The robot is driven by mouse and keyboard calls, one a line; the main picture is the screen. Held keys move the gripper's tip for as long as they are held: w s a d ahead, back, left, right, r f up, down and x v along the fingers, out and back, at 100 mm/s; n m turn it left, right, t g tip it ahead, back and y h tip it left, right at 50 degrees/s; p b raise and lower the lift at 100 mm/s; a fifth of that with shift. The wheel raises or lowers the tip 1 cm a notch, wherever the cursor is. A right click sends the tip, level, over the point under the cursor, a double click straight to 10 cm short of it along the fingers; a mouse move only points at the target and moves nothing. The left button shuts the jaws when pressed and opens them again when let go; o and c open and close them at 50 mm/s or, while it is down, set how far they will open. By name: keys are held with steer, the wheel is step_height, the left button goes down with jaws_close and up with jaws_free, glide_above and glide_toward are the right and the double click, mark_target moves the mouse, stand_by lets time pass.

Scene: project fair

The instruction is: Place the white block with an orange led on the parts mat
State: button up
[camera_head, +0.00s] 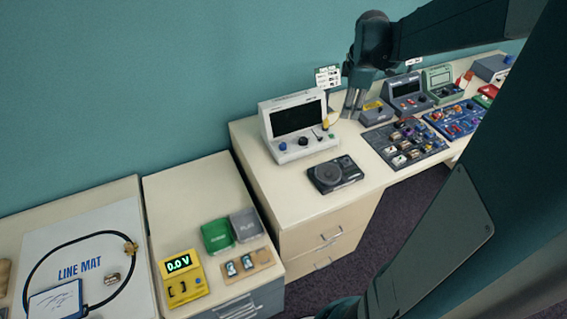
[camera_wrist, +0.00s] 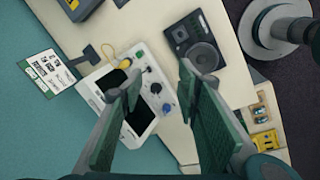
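My gripper (camera_head: 351,108) hangs fingers-down at the back of the long cream counter, just right of a white instrument. In the wrist view my gripper (camera_wrist: 160,78) has its fingers wide apart, with nothing held between them. A dark grey mat (camera_head: 376,140) bearing several small blocks lies on the counter to the right; I cannot tell whether it is the parts mat. A blue mat (camera_head: 436,119) with more small parts lies beyond it. Some blocks look whitish, but they are too small to single out one with an orange led.
The white instrument (camera_head: 285,148) and a black speaker unit (camera_head: 336,174) stand near my gripper, with a sign (camera_head: 328,77) behind. A grey console (camera_head: 408,90) stands right. The lower cabinet holds a yellow meter (camera_head: 183,281); a line mat (camera_head: 80,248) lies left.

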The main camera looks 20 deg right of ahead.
steer(key=s+a+r+m+t, duration=0.1)
steer(key=s+a+r+m, duration=0.2)
steer(key=a, duration=0.7)
steer(key=s+a+r+m+t, duration=0.1)
steer(key=s+a+r+m, duration=0.2)
steer(key=a, duration=0.6)
steer(key=s+a+f+m+t, duration=0.1)
steer(key=s+a+m, duration=0.1)
steer(key=s+a, duration=0.3)
steer(key=s+a+f+m+t+y, duration=0.1)
steer(key=s+a+m+t, duration=0.1)
steer(key=s+a, duration=0.4)
steer(key=a+m, duration=0.1)
steer(key=a, duration=0.2)
steer(key=shift+s, duration=0.2)
